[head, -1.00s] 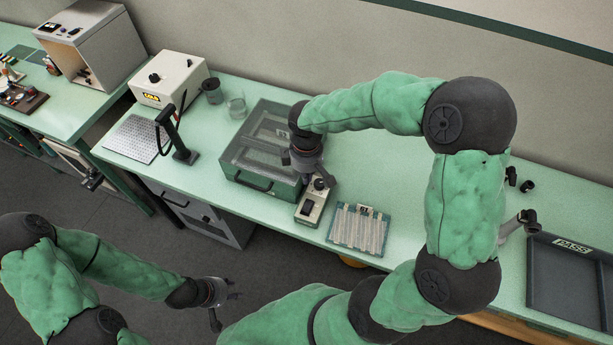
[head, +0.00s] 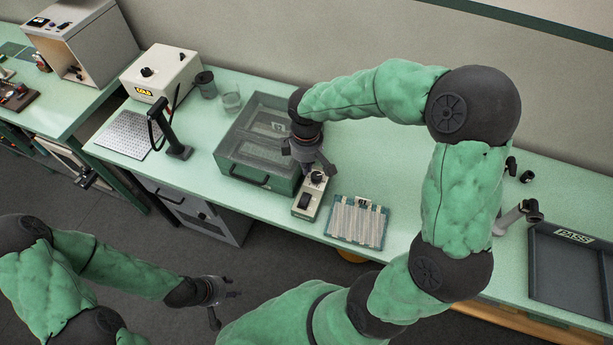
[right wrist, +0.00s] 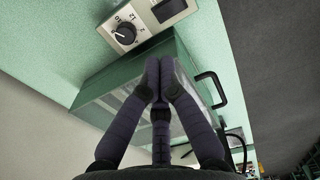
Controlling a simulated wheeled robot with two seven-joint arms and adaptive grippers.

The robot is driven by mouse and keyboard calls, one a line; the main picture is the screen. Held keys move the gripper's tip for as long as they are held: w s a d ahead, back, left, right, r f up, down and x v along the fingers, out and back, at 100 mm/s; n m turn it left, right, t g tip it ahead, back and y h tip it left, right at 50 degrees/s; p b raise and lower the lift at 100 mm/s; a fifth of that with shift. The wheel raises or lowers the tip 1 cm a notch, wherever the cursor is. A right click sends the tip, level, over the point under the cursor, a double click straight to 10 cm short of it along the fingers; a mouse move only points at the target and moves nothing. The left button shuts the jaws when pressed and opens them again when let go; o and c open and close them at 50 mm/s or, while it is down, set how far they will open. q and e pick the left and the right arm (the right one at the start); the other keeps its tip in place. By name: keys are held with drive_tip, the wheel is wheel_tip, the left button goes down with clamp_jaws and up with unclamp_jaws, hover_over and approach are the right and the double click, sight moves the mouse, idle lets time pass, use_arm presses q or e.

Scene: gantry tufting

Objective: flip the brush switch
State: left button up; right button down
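A small pale control box (head: 310,198) with a black rocker switch (head: 304,201) and a round black knob (head: 316,177) stands near the bench's front edge. My left gripper (head: 223,302) is spread open and empty, in front of the bench.
The green case (head: 232,165) with a clear lid and front handle stands left of the control box. A ribbed pale panel (head: 356,222) lies to its right. A dark tray (head: 568,272) marked PASS lies at far right. A black stand (head: 178,148) and perforated plate (head: 128,135) are at left.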

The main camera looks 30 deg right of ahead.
sight(305, 197)
wheel_tip(305, 197, down, 13)
drive_tip(key=shift+f+b, duration=0.1)
drive_tip(key=shift+b, duration=0.85)
drive_tip(key=shift+d+f+b, duration=0.1)
drive_tip(key=shift+f+b, duration=0.25)
drive_tip(key=shift+f, duration=0.05)
drive_tip(key=shift+r, duration=0.15)
drive_tip(key=shift+s, duration=0.1)
drive_tip(key=shift+s+a+r, duration=0.3)
drive_tip(key=shift+s+a, duration=0.05)
drive_tip(key=shift+a, duration=0.2)
